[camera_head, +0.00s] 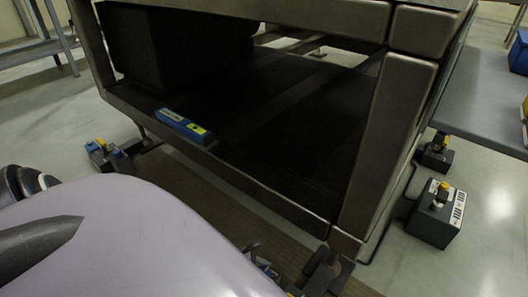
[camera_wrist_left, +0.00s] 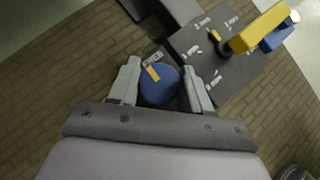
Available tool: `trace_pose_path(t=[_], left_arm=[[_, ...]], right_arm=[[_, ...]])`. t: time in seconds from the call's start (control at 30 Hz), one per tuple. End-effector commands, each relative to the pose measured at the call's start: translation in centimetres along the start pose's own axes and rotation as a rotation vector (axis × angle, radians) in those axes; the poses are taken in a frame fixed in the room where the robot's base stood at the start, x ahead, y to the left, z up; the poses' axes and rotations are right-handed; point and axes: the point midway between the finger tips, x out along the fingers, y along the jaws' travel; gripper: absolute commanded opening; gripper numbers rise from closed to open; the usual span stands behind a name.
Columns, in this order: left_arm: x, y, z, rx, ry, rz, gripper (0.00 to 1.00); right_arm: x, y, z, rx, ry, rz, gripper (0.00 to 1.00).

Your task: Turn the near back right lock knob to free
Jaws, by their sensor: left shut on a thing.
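In the left wrist view, a round blue knob (camera_wrist_left: 160,88) with a yellow pointer stripe sits between the two pale fingers of my left gripper (camera_wrist_left: 162,88). The fingers are shut on its sides. The stripe slants toward the upper left of the cap, close to a small white label (camera_wrist_left: 152,58); its lettering is too small to read surely. The knob is beside a dark lock block (camera_wrist_left: 212,50) with white markings and a yellow lever (camera_wrist_left: 258,28). In the head view my left gripper cannot be made out clearly. My right gripper is not in view.
A dark metal frame (camera_head: 365,150) stands close ahead, with a blue and yellow device (camera_head: 185,126) on its lower edge. Other yellow-topped blocks stand at its left foot (camera_head: 105,155) and right side (camera_head: 434,216). A brown brick-patterned mat (camera_wrist_left: 75,70) lies below.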

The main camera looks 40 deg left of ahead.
Motion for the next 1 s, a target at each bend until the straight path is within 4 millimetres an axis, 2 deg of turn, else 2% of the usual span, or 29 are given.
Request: trace_pose_path(t=[0.3, 0.77, 0.8, 0.83, 0.87, 1.0], left_arm=[[0.06, 0.03, 0.02, 0.080, 0.000, -0.080, 0.18], [0.03, -0.06, 0.06, 0.093, -0.001, -0.092, 0.18], [0.04, -0.06, 0.06, 0.093, -0.001, -0.092, 0.55], [0.04, -0.06, 0.06, 0.093, -0.001, -0.092, 0.65], [0.04, -0.07, 0.07, 0.092, -0.001, -0.092, 0.71], [0.03, -0.05, 0.06, 0.092, -0.001, -0.092, 0.71]], right_arm=[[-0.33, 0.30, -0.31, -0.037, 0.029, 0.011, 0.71], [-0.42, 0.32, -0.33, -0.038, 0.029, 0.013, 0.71], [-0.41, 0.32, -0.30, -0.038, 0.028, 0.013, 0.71], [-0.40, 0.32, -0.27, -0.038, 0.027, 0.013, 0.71], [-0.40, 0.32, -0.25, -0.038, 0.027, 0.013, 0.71], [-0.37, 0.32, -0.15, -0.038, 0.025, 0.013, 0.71]])
